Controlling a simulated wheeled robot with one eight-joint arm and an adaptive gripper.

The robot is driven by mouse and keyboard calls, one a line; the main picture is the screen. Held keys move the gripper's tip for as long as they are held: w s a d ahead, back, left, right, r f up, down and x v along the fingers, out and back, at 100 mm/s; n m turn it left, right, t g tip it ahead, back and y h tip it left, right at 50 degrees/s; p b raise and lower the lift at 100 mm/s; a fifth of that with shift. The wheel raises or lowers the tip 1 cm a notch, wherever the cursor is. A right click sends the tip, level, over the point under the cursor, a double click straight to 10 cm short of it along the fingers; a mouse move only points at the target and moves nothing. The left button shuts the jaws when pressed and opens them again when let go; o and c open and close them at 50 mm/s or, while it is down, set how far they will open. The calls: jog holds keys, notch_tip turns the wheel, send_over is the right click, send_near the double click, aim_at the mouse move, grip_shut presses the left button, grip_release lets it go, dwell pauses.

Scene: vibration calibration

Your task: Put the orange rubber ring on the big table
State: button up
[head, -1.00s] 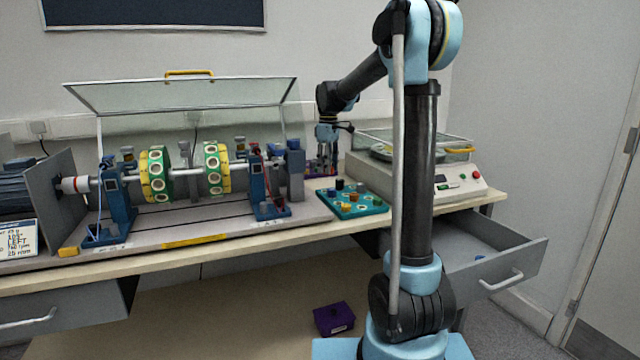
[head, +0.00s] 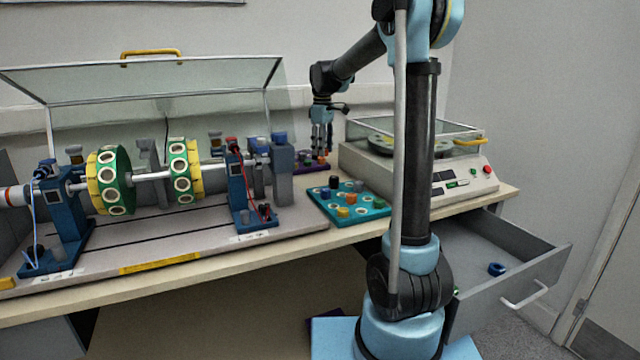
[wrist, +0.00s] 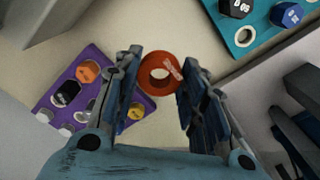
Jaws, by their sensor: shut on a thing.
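The orange rubber ring (wrist: 147,80) is between the two fingers of my gripper (head: 321,152). The fingers are shut on it, one on each side, in the wrist view. The ring's label and open hole face the wrist camera. The big table (head: 302,241) is the long light-wood bench, and its bare top lies below the ring in the wrist view (wrist: 205,58). My gripper points down over the back of this table. I cannot tell whether the ring touches the tabletop.
A purple tray (wrist: 72,68) with coloured pieces lies left of my gripper. A teal tray (head: 329,214) with several pieces is nearer the front edge. The rotor rig (head: 150,228) stands left, a lidded machine (head: 447,193) right. The drawer (head: 520,279) is open, with a blue ring (head: 497,269) inside.

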aim_at(320, 181)
jog(key=shift+s+a+f, duration=0.1)
jog(key=shift+a+f, duration=0.05)
jog(key=shift+a, duration=0.25)
jog(key=shift+f, duration=4.85)
jog(key=o, duration=0.9)
jog(key=shift+f, duration=0.1)
notch_tip(320, 181, up, 12)
jog(key=shift+r, duration=0.1)
